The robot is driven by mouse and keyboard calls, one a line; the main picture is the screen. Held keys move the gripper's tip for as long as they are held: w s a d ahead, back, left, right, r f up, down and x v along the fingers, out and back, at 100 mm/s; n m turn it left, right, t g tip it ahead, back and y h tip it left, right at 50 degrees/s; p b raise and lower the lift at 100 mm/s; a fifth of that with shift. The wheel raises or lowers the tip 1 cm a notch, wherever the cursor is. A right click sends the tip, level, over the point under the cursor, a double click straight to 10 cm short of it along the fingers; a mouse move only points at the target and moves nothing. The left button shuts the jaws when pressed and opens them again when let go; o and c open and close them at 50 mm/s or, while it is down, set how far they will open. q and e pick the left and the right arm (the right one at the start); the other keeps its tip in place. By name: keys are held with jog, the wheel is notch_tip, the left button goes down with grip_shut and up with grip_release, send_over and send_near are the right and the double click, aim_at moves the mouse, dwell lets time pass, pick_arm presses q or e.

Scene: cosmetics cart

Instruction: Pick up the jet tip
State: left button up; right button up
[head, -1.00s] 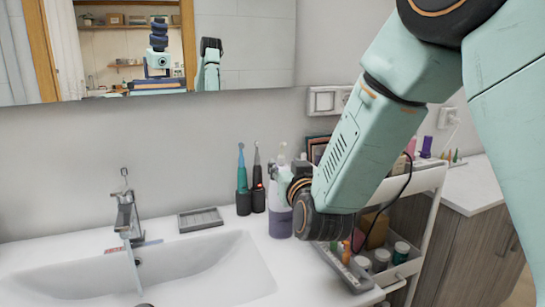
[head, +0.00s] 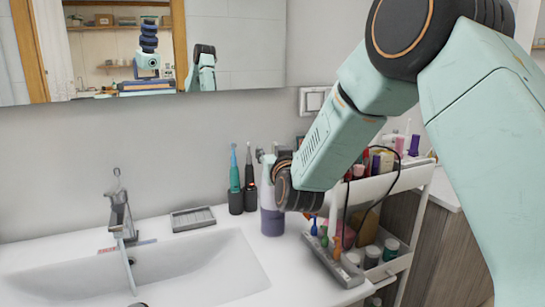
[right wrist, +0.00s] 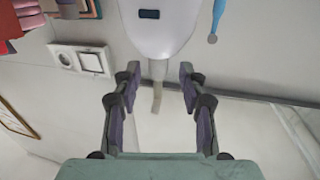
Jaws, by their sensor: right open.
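A white oral irrigator with a purple lower part (head: 271,218) stands upright on the counter right of the toothbrushes. In the right wrist view its white body (right wrist: 160,35) shows, with a thin pale jet tip (right wrist: 157,92) extending from it. My right gripper (right wrist: 159,72) is open; its two fingers lie on either side of the tip, with gaps visible on both sides. In the head view the right gripper (head: 268,157) is at the irrigator's upper end, partly hidden by its own wrist. My left gripper is not in view.
Two electric toothbrushes (head: 235,180) stand close left of the irrigator. A grey tray (head: 318,258) with small coloured items and a white cart (head: 392,268) holding bottles are on the right. A soap dish (head: 192,222) and sink (head: 215,268) are on the left.

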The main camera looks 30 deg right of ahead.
jog(key=shift+w+d+f, duration=0.15)
jog(key=shift+w+d, duration=0.05)
jog(key=shift+c, duration=0.6)
jog(key=shift+s+a, duration=0.15)
jog(key=shift+s, duration=0.1)
jog(key=c, duration=0.4)
jog(key=shift+w, duration=0.1)
jog(key=c, duration=0.3)
